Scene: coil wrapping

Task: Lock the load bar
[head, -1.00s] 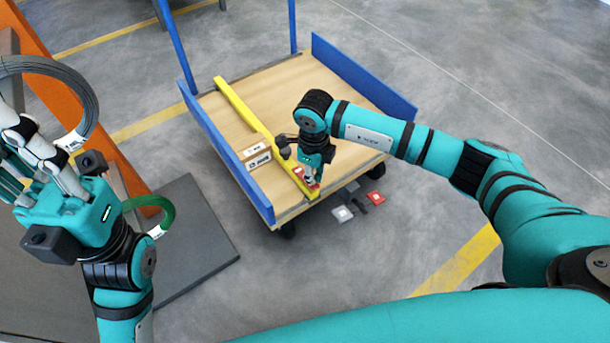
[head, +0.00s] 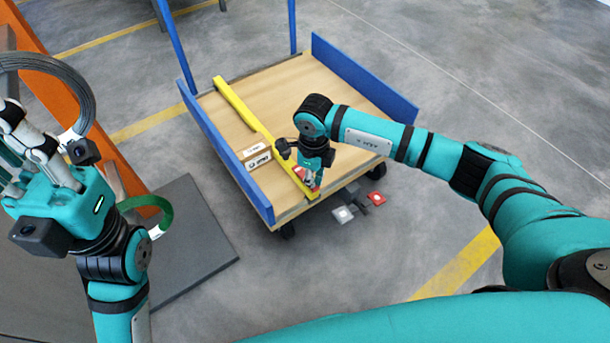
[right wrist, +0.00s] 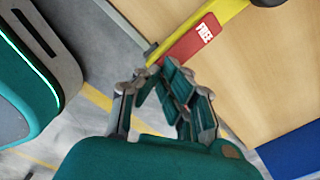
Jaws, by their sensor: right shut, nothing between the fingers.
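The yellow load bar (head: 240,108) lies across the wooden deck of the blue-sided cart. A red lever (right wrist: 190,40) marked "FREE" lies along the bar near its front end; it also shows as a small red patch in the head view (head: 300,175). My right gripper (head: 314,184) points down at this bar end. In the right wrist view its fingers (right wrist: 156,76) are shut and empty, with the tips close to the lever's end; contact cannot be told. My left gripper (head: 28,150) is at the left, its fingertips partly out of frame.
A small carton (head: 255,155) sits on the cart beside the bar. Floor to the right is clear.

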